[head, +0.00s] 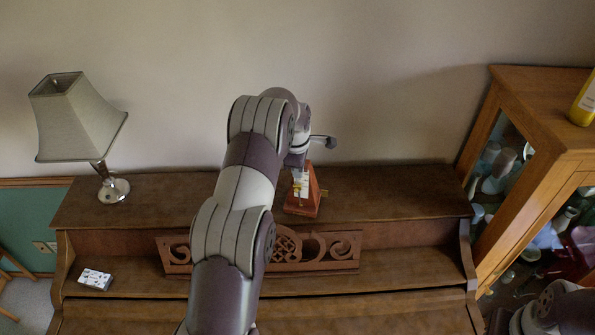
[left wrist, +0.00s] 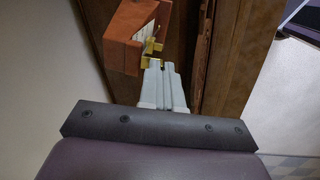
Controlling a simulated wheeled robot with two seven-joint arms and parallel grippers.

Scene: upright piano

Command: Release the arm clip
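A reddish-brown wooden metronome (head: 303,205) with a pale scale plate stands on top of the piano, partly behind my left arm. It also shows in the left wrist view (left wrist: 123,27). Its small yellow arm clip (left wrist: 152,47) is on the front face. My left gripper (left wrist: 162,66) has its two grey fingers close together, with the tips right at the clip. I cannot tell whether they touch it, and nothing shows clearly between them. In the head view the left gripper is mostly hidden by its arm. My right gripper is out of view.
On the piano top (head: 400,190), a lamp (head: 78,120) stands at the left. A small patterned box (head: 95,279) lies on the lower ledge. A carved music rest (head: 330,250) is below the metronome. A glass cabinet (head: 530,120) stands at the right.

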